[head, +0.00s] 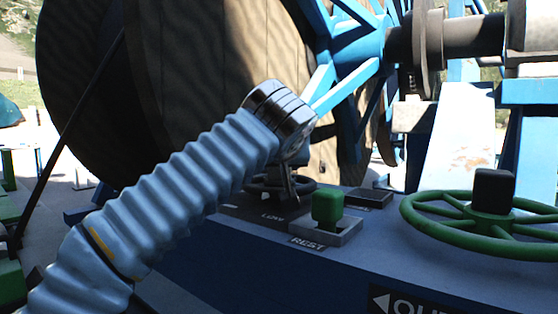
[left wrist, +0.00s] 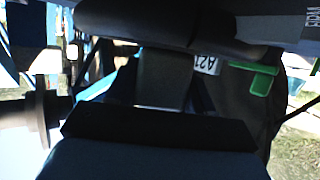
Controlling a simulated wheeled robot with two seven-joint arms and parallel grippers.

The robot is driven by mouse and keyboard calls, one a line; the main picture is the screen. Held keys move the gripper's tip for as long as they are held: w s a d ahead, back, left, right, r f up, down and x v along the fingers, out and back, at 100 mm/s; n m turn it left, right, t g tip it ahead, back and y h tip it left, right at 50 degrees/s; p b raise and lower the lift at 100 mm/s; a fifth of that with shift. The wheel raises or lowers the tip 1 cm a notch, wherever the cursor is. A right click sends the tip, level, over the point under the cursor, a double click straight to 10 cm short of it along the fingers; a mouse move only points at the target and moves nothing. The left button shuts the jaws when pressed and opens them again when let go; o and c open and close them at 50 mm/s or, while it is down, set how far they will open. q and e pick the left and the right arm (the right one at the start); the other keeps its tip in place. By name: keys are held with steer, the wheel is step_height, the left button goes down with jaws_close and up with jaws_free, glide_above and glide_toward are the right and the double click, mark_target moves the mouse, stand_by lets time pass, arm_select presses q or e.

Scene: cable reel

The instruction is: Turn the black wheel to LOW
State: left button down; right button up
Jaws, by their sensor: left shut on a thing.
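The small black wheel (head: 258,187) lies on the dark blue console, behind a "LOW" label (head: 273,216). My left arm reaches in from the left, and its left gripper (head: 290,196) points down at the wheel. The gripper is shut on the wheel's rim; the fingers hide part of it. The wheel's pointer or exact setting cannot be made out. The left wrist view is dark and close up, and the wheel cannot be clearly told there. My right gripper is in neither view.
A green knob (head: 327,207) on a grey plate, marked "REST", stands just right of the wheel. A large green handwheel (head: 422,222) with a black knob is farther right. The big cable reel (head: 210,60) and blue frame (head: 352,60) rise behind the console.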

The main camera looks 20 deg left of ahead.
mark_target(281, 183)
arm_select(q)
steer(key=shift+n+g+y, duration=0.3)
steer(key=shift+n+y, duration=0.2)
steer(key=c, duration=0.5)
jaws_free()
steer(key=r+p, duration=0.1)
steer(key=r, duration=0.1)
steer(key=r+p, duration=0.1)
steer(key=r, duration=0.1)
steer(key=shift+s+d, duration=0.1)
steer(key=shift+s, duration=0.1)
steer(key=r+v, duration=0.1)
steer(key=v, duration=0.9)
steer(key=a+r+v, duration=0.1)
steer(key=v, duration=0.5)
steer(key=shift+w+a+r+p, duration=0.1)
steer(key=shift+w+r+p, duration=0.25)
